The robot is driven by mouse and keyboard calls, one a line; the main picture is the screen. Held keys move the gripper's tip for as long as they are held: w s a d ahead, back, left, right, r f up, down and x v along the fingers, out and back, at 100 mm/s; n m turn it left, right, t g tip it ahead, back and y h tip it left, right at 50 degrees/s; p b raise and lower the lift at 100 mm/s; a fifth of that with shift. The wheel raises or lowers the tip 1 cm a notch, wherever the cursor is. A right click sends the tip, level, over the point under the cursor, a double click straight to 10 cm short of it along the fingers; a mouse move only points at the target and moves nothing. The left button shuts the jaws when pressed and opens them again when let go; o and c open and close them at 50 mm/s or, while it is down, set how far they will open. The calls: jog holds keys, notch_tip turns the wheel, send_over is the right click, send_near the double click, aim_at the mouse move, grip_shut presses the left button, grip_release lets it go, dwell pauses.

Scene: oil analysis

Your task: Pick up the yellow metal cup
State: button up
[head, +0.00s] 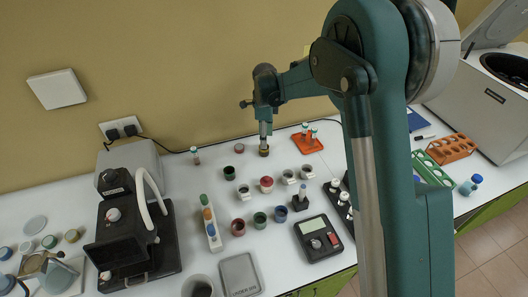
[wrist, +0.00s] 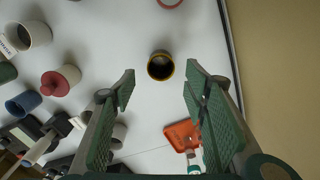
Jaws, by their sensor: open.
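The yellow metal cup (wrist: 161,78) stands on the white table, with a yellow rim and a dark inside. In the wrist view it lies between and just beyond the tips of my gripper (wrist: 160,84), which is open and empty. In the head view the cup (head: 264,153) shows just below my gripper (head: 264,138), near the wall side of the table. The gripper partly covers the cup there. I cannot tell the exact height between them.
An orange rack (head: 312,149) stands right of the cup. A red-topped pot (head: 267,185) and several small cups stand nearer the front. A scale (head: 319,238) and a black-and-grey apparatus (head: 133,237) stand farther off. The table right around the cup is clear.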

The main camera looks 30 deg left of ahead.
jog(key=shift+f, duration=1.1)
jog(key=shift+a+f, duration=0.15)
jog(key=shift+f, duration=2.45)
jog(key=c, duration=1)
